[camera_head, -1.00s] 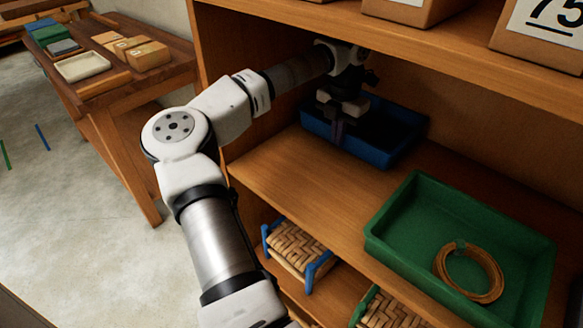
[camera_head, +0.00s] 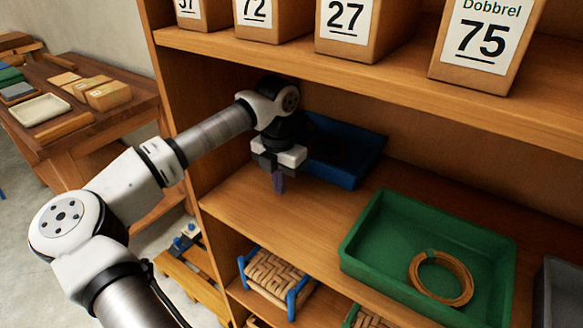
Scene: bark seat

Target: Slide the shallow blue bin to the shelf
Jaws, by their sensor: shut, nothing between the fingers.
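The shallow blue bin (camera_head: 348,180) sits on the middle shelf (camera_head: 300,212), toward its left end and back. Its left part is hidden behind my arm. My gripper (camera_head: 279,184) points down over the shelf, just in front and to the left of the bin. It is shut with nothing in it. The gripper looks apart from the bin's wall. The inside of the bin is dark, and I see nothing in it.
A green bin (camera_head: 365,257) with a coil of cord (camera_head: 441,279) stands on the same shelf to the right. The shelf above holds numbered boxes (camera_head: 487,40). Woven stools (camera_head: 272,272) are below. A wooden bench (camera_head: 75,130) stands left. Shelf between the bins is clear.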

